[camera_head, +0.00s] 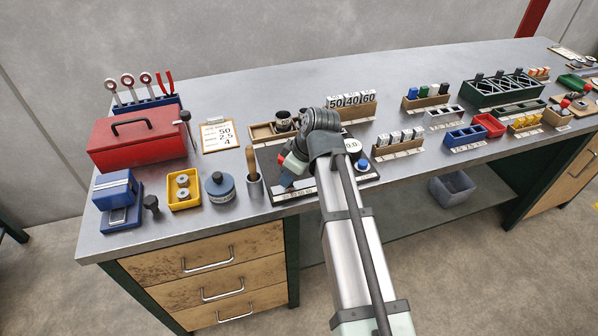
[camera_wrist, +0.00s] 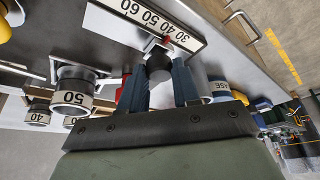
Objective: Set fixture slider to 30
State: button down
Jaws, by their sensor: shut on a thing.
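The fixture slider's black knob (camera_wrist: 159,66) shows in the wrist view between the two blue fingers of my gripper (camera_wrist: 161,84), which is shut on it. A red pointer (camera_wrist: 168,39) beside the knob lies near the 30 and 40 marks of the white scale strip (camera_wrist: 148,14); I cannot read its exact position. In the head view, my gripper (camera_head: 289,179) reaches down at the left part of the dark fixture board (camera_head: 284,199), and my arm hides much of the board and the knob.
A wooden-handled tool (camera_head: 254,184) and a blue-grey round weight (camera_head: 220,187) stand just left of the board. A blue button (camera_head: 363,165) is on its right side. A rack marked 50, 40, 60 (camera_head: 351,104) stands behind. The bench's front edge is close.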

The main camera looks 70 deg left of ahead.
jog(key=shift+s, duration=1.1)
jog(key=c, duration=0.8)
grip_release()
jog(key=v, duration=1.4)
jog(key=shift+f, duration=0.1)
